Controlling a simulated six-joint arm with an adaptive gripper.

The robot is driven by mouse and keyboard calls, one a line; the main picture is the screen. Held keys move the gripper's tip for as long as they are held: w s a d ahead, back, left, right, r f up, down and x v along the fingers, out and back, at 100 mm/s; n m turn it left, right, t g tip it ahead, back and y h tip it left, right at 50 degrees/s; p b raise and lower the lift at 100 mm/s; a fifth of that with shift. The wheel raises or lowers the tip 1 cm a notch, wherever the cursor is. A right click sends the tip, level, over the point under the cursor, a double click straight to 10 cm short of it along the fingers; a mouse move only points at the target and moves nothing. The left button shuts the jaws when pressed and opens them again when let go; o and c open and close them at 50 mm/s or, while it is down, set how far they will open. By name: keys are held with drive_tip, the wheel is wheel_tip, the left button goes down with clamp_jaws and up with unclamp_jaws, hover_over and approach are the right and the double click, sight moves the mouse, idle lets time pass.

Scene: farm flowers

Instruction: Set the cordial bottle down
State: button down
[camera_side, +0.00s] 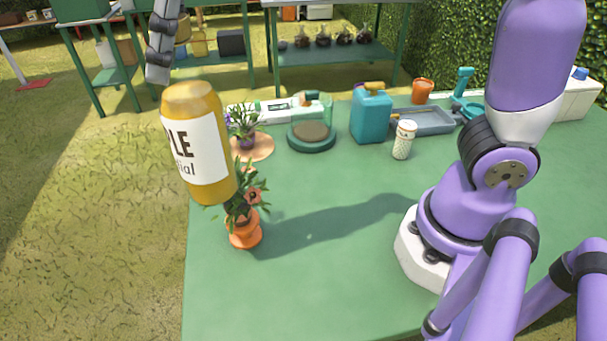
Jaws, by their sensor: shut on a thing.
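The cordial bottle (198,145) is amber-yellow with a white label whose visible letters end in "LE" and "ial". It hangs in the air at the left, tilted slightly, in front of the table's left edge in the picture. My gripper (160,60) shows only in part as a grey, dark-banded finger at the top left, its tip by the bottle's upper end. It is shut on the bottle; the exact contact and the other finger are not clearly visible. The green table (330,270) has a wide bare surface.
An orange pot with a flowering plant (245,230) stands just behind the bottle. A purple-flowered plant (245,128), a round dark green stand (311,137), a teal jug (371,115), a white spotted shaker (404,140) and a grey tray (425,121) line the back. The table's middle and front are clear.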

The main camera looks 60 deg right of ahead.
drive_tip(key=s+a+n+g, duration=0.1)
drive_tip(key=s+a+n, duration=0.2)
drive_tip(key=s+a, duration=0.4)
wheel_tip(320, 180, down, 14)
drive_tip(key=shift+w+d+f+y, duration=0.25)
drive_tip(key=shift+w+d+y, duration=0.05)
drive_tip(key=shift+y, duration=0.1)
idle(0.6)
drive_tip(key=shift+f, duration=0.15)
drive_tip(key=c, duration=0.6)
unclamp_jaws()
